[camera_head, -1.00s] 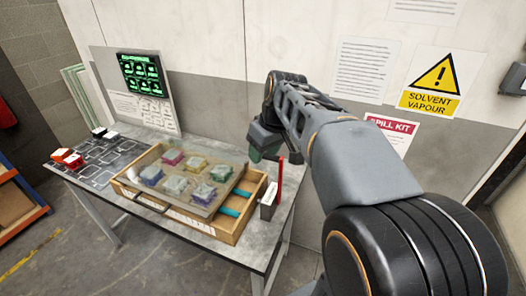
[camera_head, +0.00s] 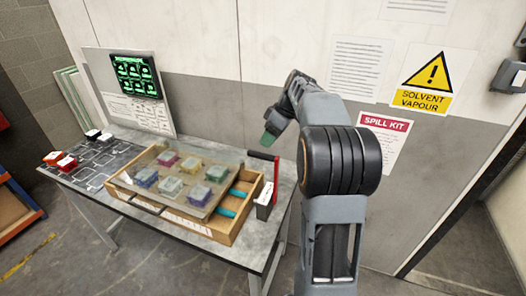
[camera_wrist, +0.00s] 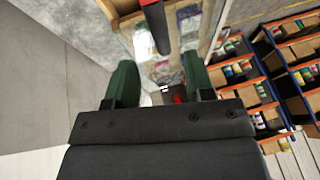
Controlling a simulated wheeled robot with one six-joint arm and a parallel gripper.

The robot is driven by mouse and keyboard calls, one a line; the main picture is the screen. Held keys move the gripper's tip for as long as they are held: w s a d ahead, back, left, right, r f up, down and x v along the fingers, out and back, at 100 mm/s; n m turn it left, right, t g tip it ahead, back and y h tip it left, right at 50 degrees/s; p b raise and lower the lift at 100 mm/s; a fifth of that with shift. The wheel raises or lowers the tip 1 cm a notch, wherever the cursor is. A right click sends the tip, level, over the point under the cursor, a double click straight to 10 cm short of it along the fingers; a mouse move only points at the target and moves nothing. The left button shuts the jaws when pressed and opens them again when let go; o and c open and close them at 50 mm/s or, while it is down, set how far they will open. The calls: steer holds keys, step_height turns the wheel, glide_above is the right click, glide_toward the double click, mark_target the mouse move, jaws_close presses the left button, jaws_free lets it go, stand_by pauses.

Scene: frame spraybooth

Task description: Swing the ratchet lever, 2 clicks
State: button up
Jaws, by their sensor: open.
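The ratchet lever (camera_head: 276,173) is a red upright bar with a dark grip (camera_head: 262,155) at its top. It rises from a small box with a white label (camera_head: 264,198) at the table's right end. My gripper (camera_head: 269,139) has green fingers and is just above the grip in the head view. In the wrist view, my open gripper (camera_wrist: 160,62) has the dark grip (camera_wrist: 160,38) at or just beyond the gap between its fingertips. I cannot tell whether they touch. Nothing is held.
A wooden tray (camera_head: 220,237) with several coloured blocks under a clear cover stands left of the lever. A panel with a green screen (camera_head: 137,75) stands behind. The wall (camera_head: 225,90) is close behind the table. A shelf with cans (camera_wrist: 240,70) shows in the wrist view.

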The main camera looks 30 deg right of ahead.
steer(key=shift+p+x, duration=0.3)
steer(key=shift+x, duration=2.85)
